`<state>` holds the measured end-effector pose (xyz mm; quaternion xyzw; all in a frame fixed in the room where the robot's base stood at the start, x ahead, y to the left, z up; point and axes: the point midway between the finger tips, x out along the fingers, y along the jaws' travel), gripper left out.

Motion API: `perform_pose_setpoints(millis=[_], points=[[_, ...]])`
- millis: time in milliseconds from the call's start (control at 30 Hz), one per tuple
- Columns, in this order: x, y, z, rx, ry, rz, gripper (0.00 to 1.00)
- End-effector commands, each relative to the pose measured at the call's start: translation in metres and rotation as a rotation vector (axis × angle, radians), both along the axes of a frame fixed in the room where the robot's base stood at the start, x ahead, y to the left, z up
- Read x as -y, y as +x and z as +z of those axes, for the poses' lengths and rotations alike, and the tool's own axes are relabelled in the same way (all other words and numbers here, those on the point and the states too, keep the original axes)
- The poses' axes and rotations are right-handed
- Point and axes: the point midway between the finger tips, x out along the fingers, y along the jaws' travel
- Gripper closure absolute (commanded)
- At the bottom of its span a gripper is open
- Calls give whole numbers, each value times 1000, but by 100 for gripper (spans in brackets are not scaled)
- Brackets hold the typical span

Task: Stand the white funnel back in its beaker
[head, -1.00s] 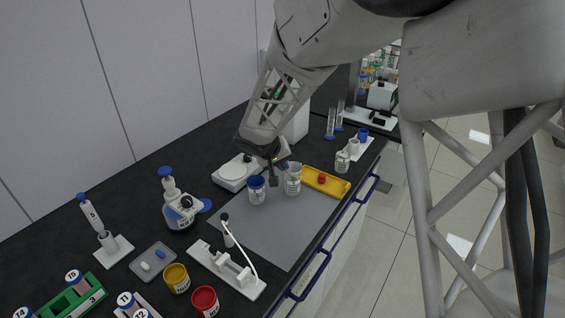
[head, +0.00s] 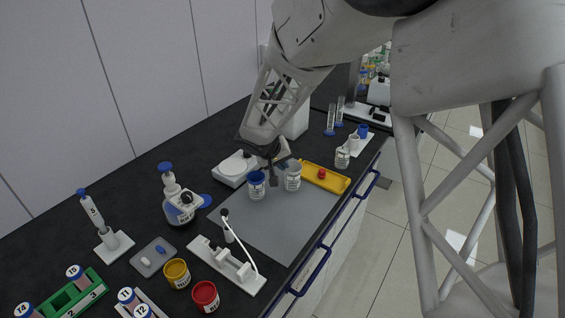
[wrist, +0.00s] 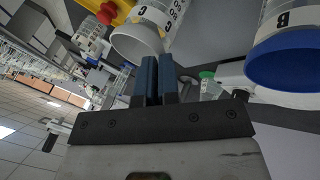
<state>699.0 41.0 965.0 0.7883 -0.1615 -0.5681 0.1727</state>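A pale cup labelled C (head: 293,181) stands on the grey mat, with an open white mouth; it also shows in the wrist view (wrist: 160,14). Its white mouth (wrist: 132,41) looks like the white funnel, but I cannot separate funnel from beaker. My gripper (head: 272,184) points down between this cup and the blue-topped beaker B (head: 257,190), which also shows in the wrist view (wrist: 290,62). The blue fingers (wrist: 157,62) are close together, with only a thin slit between them. Their tips lie beside the cup's rim; contact cannot be told.
A yellow tray (head: 340,184) with a red knob lies right of the cup. A white scale (head: 236,168) stands behind, a white rack (head: 228,265) in front. The grey mat (head: 270,222) has free room toward the front.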

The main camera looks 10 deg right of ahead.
Motion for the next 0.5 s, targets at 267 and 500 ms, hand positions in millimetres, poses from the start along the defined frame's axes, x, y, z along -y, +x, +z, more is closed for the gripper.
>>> perform_pose_setpoints(millis=[267, 500], points=[[0, 0, 0, 0, 0, 0, 100], [0, 0, 0, 0, 0, 0, 67]])
